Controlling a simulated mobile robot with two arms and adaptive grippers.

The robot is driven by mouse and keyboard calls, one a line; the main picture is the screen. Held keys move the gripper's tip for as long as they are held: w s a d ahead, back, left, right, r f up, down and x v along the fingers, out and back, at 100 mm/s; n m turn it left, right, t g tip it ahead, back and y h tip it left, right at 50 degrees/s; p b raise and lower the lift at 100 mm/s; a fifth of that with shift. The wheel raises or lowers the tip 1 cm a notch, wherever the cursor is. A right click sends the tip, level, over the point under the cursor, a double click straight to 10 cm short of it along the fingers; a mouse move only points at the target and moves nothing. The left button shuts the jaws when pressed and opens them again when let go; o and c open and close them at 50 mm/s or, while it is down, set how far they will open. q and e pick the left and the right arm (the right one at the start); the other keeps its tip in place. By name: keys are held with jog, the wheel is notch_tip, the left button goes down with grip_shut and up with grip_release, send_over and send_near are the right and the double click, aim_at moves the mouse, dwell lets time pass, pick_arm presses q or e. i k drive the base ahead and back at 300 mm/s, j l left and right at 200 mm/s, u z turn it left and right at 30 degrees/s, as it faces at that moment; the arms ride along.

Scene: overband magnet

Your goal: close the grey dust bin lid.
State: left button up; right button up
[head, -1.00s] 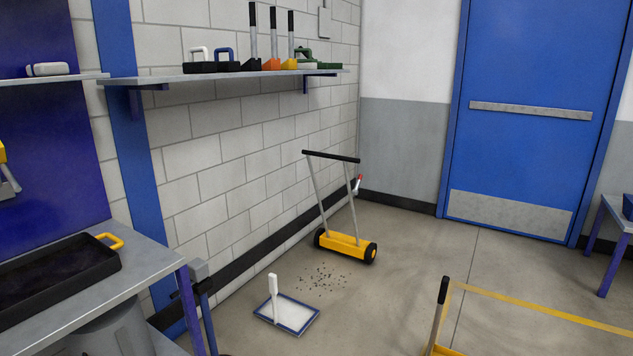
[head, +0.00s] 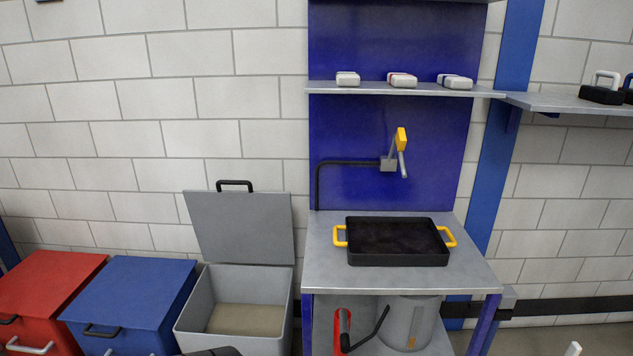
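The grey dust bin (head: 235,308) stands left of the workbench in the head view. Its grey lid (head: 240,226) is open, tilted up and back against the wall, with a black handle (head: 235,184) on its top edge. The inside of the bin is visible, with a flat brownish surface at the bottom. A dark rounded shape shows at the bottom edge in front of the bin; I cannot tell what it is. Neither of my grippers can be made out in this view.
A blue bin (head: 130,292) and a red bin (head: 45,285), both with lids down, stand left of the grey bin. On the right is a workbench (head: 400,282) with a black tray (head: 398,256) with yellow handles. A grey bucket (head: 410,325) stands under it.

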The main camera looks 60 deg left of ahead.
aim_at(249, 227)
jog(key=u, duration=2.45)
jog(key=i+j+u, duration=0.1)
jog(key=i, duration=0.4)
jog(key=i+j+u, duration=0.15)
jog(key=i, duration=0.35)
